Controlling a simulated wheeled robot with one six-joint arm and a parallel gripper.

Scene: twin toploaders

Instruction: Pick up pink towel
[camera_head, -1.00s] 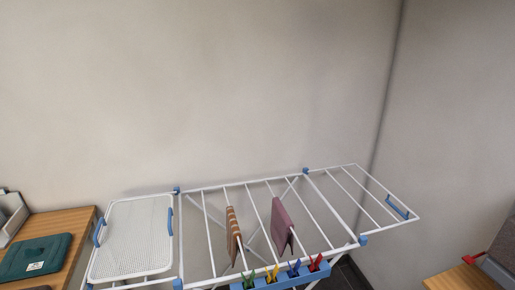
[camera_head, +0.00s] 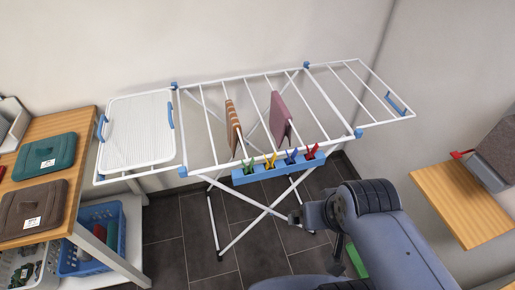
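The pink towel (camera_head: 280,116) hangs folded over a rod of the white drying rack (camera_head: 222,78), right of a brown striped towel (camera_head: 233,125). My gripper (camera_head: 298,218) is at the lower middle, in front of and below the rack, and apart from the pink towel. Its fingers are small and dark against the floor, so I cannot tell whether they are open or shut. I see nothing held in it.
A blue clip holder (camera_head: 278,172) with several coloured clothespins is on the rack's front edge. A white basket (camera_head: 137,130) lies on its left end. A wooden shelf (camera_head: 30,225) stands left, a wooden surface (camera_head: 460,205) right. Dark floor lies in front.

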